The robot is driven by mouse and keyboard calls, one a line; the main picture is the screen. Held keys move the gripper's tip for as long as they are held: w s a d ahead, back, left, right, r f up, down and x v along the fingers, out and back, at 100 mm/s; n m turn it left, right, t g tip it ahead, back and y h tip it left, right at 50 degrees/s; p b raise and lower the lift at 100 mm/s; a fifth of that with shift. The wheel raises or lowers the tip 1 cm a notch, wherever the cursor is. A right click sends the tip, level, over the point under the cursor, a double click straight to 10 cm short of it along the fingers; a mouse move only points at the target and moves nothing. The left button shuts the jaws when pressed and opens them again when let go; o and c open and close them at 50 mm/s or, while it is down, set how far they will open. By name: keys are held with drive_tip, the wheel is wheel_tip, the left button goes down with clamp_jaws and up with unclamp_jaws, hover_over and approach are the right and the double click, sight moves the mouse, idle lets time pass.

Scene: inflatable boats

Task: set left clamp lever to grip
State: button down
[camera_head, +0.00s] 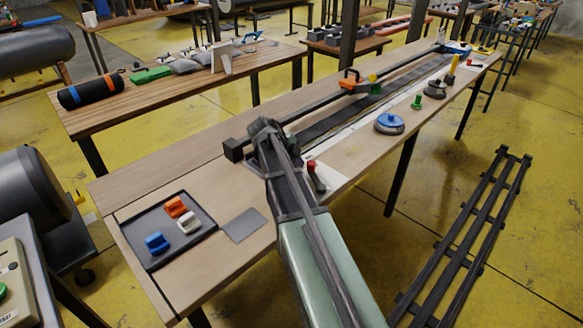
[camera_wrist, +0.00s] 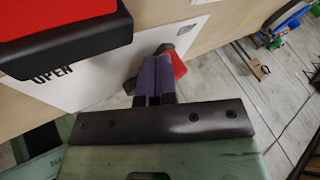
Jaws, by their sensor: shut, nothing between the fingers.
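My gripper (camera_wrist: 152,80) shows in the wrist view as two purple fingers, shut together with nothing held. Just past their tips is a small red and dark grey part (camera_wrist: 178,64); I cannot tell whether it touches them. A large red-topped black block (camera_wrist: 65,32) is close at upper left, beside a white plate (camera_wrist: 105,72) marked OPEN. In the head view, a red-topped upright lever (camera_head: 315,177) stands just right of my arm. I cannot tell which red part in the wrist view is this lever. My fingertips are not clear in the head view.
The long workbench (camera_head: 205,165) carries a dark rail with an orange clamp (camera_head: 350,79) farther back. A tray (camera_head: 205,237) of coloured blocks lies at the near left. A blue round piece (camera_head: 389,124) stands right of the lever. A black rack (camera_head: 465,240) lies on the floor.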

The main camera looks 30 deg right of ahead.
drive_tip(key=shift+w+d, duration=0.1)
drive_tip(key=shift+d, duration=1.6)
drive_tip(key=shift+s+d, duration=0.15)
drive_tip(key=shift+s, duration=0.05)
drive_tip(key=shift+w+a, duration=0.25)
drive_tip(key=shift+w, duration=0.15)
drive_tip(key=shift+w+a, duration=1.15)
drive_tip(key=shift+a, duration=0.05)
drive_tip(key=w+a+r+p, duration=0.1)
drive_tip(key=w+r+p, duration=0.5)
drive_tip(key=r+p, duration=0.2)
drive_tip(key=shift+a, duration=0.3)
